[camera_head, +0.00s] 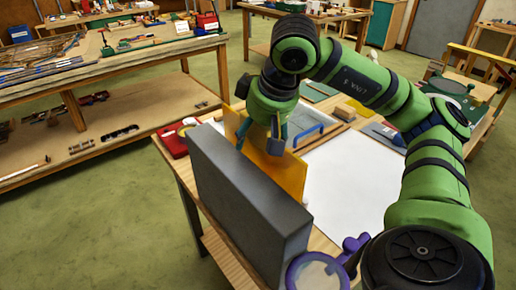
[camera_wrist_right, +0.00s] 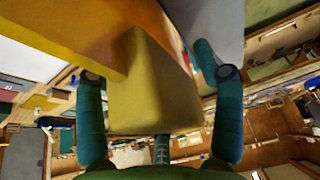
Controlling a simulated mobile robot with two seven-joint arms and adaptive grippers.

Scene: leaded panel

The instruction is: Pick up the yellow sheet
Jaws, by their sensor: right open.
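The yellow sheet (camera_head: 290,174) stands on edge on the worktable, just behind a thick dark grey slab that hides much of its lower left part. My right gripper (camera_head: 262,138) is at the sheet's upper edge, pointing down, with teal fingers apart. In the right wrist view, the fingers of my right gripper (camera_wrist_right: 160,74) are open on either side of a yellow block-like part (camera_wrist_right: 152,85). The orange-yellow face of the sheet (camera_wrist_right: 75,30) fills the upper left there. I cannot tell whether either finger touches. My left gripper is out of view.
The dark grey slab (camera_head: 238,205) stands close in front of the sheet. A white board (camera_head: 350,180) lies behind it, with a blue handle (camera_head: 307,136) nearby. A purple-rimmed round object (camera_head: 318,272) is at the near edge. A red item (camera_head: 173,140) is at the left corner.

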